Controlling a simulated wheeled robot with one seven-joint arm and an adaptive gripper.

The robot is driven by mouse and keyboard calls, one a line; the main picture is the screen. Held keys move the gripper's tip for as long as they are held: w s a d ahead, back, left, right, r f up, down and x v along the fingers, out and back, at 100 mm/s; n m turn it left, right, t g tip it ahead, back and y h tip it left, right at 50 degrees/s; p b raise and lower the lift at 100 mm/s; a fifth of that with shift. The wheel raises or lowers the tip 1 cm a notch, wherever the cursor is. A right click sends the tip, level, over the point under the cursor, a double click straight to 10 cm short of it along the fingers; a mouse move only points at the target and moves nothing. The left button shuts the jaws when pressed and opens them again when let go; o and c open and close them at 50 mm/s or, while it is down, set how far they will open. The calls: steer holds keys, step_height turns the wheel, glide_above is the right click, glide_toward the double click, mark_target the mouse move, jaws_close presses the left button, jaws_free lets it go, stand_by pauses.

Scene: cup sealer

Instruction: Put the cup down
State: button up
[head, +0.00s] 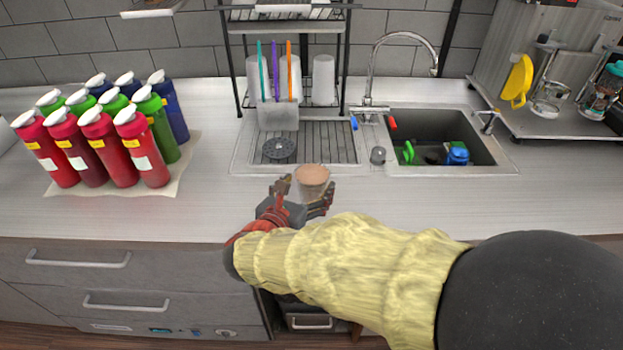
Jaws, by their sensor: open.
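A cup (313,176) with a pinkish-tan top stands upright on the pale counter, in front of the sink's drainboard. My gripper (308,200) is at the counter's front part, with its fingers spread on the near side and both sides of the cup. The fingers look open around the cup. The cup's lower part is partly hidden by the gripper, so I cannot tell whether a finger touches it.
Several syrup bottles (97,150) stand on a cloth at the left. Behind the cup are the drainboard (335,155), a rack (345,50) and a holder with straws (278,117). The sink (440,120) is at the right. The counter (220,210) left of the gripper is clear.

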steer(key=p+v, duration=0.2)
steer(key=v, duration=0.7)
steer(key=s+d+m+g, duration=0.4)
steer(key=d+m, duration=0.3)
steer(key=d, duration=0.3)
steer(key=s+d+m+g, duration=0.35)
steer(key=d+m, duration=0.35)
steer(key=d, duration=0.3)
steer(key=s+r+m+y, duration=0.1)
steer(key=s+m+y, duration=0.2)
steer(key=m, duration=0.5)
steer(key=s+d+r+m+y, duration=0.1)
steer(key=s+r+m+y, duration=0.1)
steer(key=s+m, duration=0.4)
steer(key=m+y, duration=0.1)
steer(key=m, duration=0.2)
steer(key=shift+s+d+r, duration=0.15)
steer(key=shift+s+r, duration=0.05)
steer(key=shift+r, duration=0.1)
